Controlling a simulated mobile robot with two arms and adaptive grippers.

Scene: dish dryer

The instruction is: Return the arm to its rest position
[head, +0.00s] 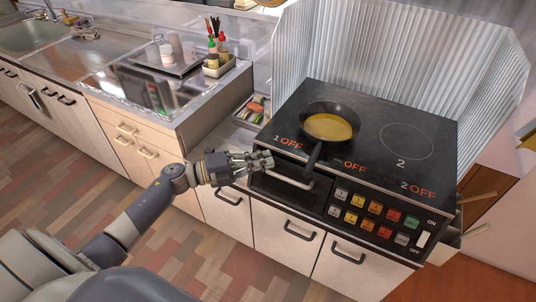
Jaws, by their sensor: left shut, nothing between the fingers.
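My left gripper (262,160) reaches in from the lower left and is shut with nothing visible in it. It is in front of the stove's left front edge, near the silver oven handle (281,178). The frying pan (329,123), with yellow content inside, sits on the left burner of the black stove (385,172). The pan's handle points toward the front edge, a little right of my gripper, and the two look apart. My right gripper is not in view.
A button panel (372,219) is on the stove's right front. White cabinets (285,235) with dark handles stand below. A caddy of bottles (219,64) and a tray (172,59) stand on the metal counter at the back left. The wooden floor (85,185) at the left is clear.

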